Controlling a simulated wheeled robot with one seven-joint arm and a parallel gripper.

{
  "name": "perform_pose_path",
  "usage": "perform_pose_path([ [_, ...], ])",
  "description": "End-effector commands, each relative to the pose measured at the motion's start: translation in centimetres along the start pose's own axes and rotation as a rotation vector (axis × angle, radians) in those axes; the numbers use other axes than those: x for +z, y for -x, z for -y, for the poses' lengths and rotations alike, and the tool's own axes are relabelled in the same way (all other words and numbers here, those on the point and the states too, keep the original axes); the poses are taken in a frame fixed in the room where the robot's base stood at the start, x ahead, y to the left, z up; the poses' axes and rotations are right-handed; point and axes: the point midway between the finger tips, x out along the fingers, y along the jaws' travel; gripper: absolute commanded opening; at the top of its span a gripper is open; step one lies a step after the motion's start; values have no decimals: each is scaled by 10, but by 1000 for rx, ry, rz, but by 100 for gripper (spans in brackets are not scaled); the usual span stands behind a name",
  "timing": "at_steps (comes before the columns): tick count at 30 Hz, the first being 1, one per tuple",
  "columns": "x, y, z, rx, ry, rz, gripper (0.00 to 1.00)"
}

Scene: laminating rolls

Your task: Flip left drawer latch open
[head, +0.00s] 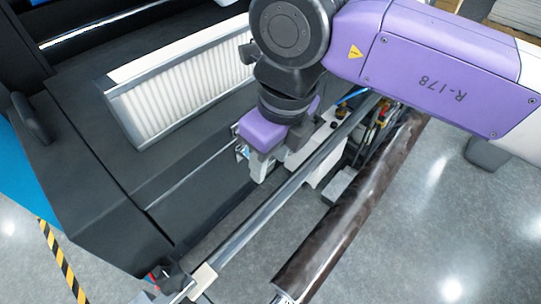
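My gripper (262,168) hangs beneath my purple wrist, close to the front face of the dark machine. Its grey fingertips point down beside a small metal fitting (241,152) on that face. The fitting may be the left drawer latch, but it is small and partly hidden by my gripper. I cannot tell whether they touch, or whether the latch is flipped. The gap between the fingers is not clear. A dark lower panel (200,190) below a seam may be the drawer front, and it looks flush.
A long metal bar (250,228) and a dark brown roll (350,215) run diagonally right of my gripper. A white ribbed panel (185,85) is set in the machine top. A black handle (32,120) is at far left. Grey floor (430,230) is open at lower right.

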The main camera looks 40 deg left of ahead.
Motion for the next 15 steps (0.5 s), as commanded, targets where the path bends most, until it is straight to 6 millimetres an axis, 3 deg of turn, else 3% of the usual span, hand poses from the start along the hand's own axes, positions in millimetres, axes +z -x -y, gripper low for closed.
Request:
perform_pose_path([
  [8, 0, 8, 1, -2, -1, 0, 44],
  [15, 0, 46, 1, -4, -1, 1, 44],
])
